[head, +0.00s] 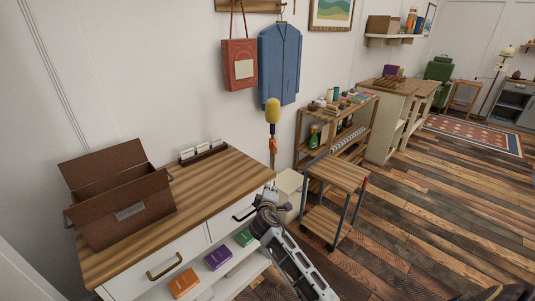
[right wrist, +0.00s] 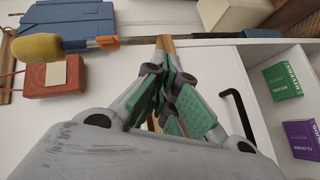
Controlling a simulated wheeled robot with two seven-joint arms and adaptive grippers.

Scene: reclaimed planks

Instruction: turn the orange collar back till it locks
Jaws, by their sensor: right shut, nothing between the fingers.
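The duster (head: 272,110) has a yellow head and stands upright by the wall at the cabinet's far right end. Its orange collar (head: 272,146) sits on the pole just below the head. In the right wrist view the duster lies across the top of the picture, with the orange collar (right wrist: 107,42) near the yellow head (right wrist: 36,48). My right gripper (head: 268,203) is shut and empty, below the collar, near the cabinet corner. Its green-padded fingers (right wrist: 166,80) point toward the pole; contact cannot be told. My left gripper is not in view.
The wood-topped cabinet (head: 215,190) holds a brown open box (head: 130,215) and a card rack (head: 203,151). A wooden cart (head: 338,173) stands right of my right gripper. A red bag (head: 239,65) and blue garment (head: 280,62) hang behind.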

